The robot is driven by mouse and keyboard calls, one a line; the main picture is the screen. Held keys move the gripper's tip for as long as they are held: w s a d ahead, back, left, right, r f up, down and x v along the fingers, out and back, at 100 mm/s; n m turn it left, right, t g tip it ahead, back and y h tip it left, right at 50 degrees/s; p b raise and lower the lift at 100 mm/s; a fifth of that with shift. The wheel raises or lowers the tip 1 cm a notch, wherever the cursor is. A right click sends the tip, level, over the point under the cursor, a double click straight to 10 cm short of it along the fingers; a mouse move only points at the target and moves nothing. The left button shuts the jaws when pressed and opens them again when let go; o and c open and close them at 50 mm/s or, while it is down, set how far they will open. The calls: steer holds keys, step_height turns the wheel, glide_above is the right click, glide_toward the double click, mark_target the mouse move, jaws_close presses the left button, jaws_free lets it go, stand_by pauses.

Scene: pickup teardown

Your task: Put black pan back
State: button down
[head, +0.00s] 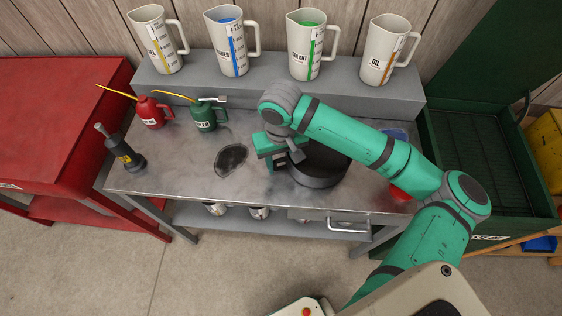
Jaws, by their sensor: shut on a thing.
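The black pan (318,178) is a round, dark, shallow vessel over the right half of the grey metal bench (180,180). My gripper (291,158) is at the pan's left rim and shut on it. My green arm passes over the pan and hides part of its top and far side. I cannot tell whether the pan rests on the bench or is held slightly above it. A dark oily patch (231,160) lies on the bench top to the left of my gripper.
Several measuring jugs, one with green markings (307,46), stand on the raised back shelf (190,85). A red oil can (151,112), a green oil can (207,116) and a dark tool (124,153) stand at left. A red object (400,194) sits at the right edge.

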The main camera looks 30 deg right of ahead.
steer(key=shift+f, duration=0.1)
steer(key=c, duration=1)
jaws_free()
steer(key=shift+c, duration=0.2)
step_height(320, 180, up, 12)
steer(key=shift+r, duration=0.15)
steer(key=shift+w+a, duration=0.1)
